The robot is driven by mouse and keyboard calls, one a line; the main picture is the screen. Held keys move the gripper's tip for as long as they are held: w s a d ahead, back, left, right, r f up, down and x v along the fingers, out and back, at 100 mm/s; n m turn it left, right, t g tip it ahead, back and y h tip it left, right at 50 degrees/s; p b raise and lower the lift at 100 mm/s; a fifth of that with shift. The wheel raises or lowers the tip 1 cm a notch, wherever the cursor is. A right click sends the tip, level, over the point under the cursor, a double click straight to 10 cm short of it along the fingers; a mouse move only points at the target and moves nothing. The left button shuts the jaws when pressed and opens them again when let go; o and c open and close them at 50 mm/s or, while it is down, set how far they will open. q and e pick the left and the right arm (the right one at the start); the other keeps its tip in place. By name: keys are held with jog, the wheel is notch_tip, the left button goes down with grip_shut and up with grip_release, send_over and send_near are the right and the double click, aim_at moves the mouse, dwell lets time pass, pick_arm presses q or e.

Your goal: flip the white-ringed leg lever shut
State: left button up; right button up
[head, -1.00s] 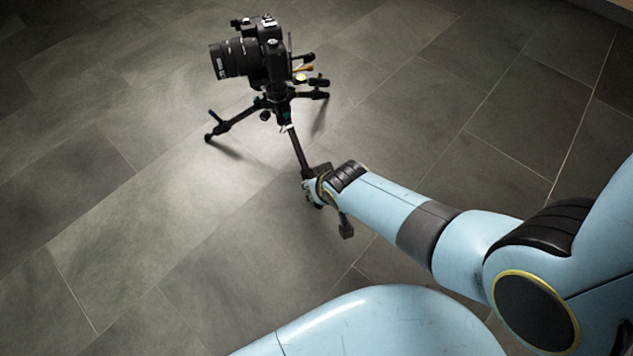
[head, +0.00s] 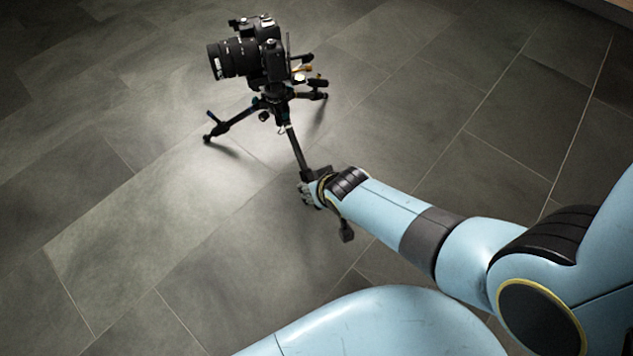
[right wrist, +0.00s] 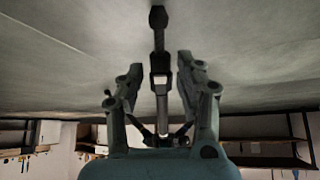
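The tripod (head: 296,146) stands on the floor with a black camera (head: 262,52) on top. One leg reaches down to my right gripper (head: 309,190), which is by its lower part. A small white mark on that leg, perhaps the white-ringed lever (head: 282,129), shows higher up, well apart from the gripper. In the right wrist view my right gripper (right wrist: 159,72) is open, with a finger on each side of the dark leg (right wrist: 158,42) and a pale ringed piece (right wrist: 160,80) between them. I cannot tell the lever's position or any contact. My left gripper is out of view.
The grey tiled floor (head: 130,250) is clear around the tripod. An orange-tipped handle (head: 303,68) sticks out below the camera. Shelves (right wrist: 265,139) appear upside down, far off, in the right wrist view.

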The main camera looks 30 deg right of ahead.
jog(key=v, duration=1.2)
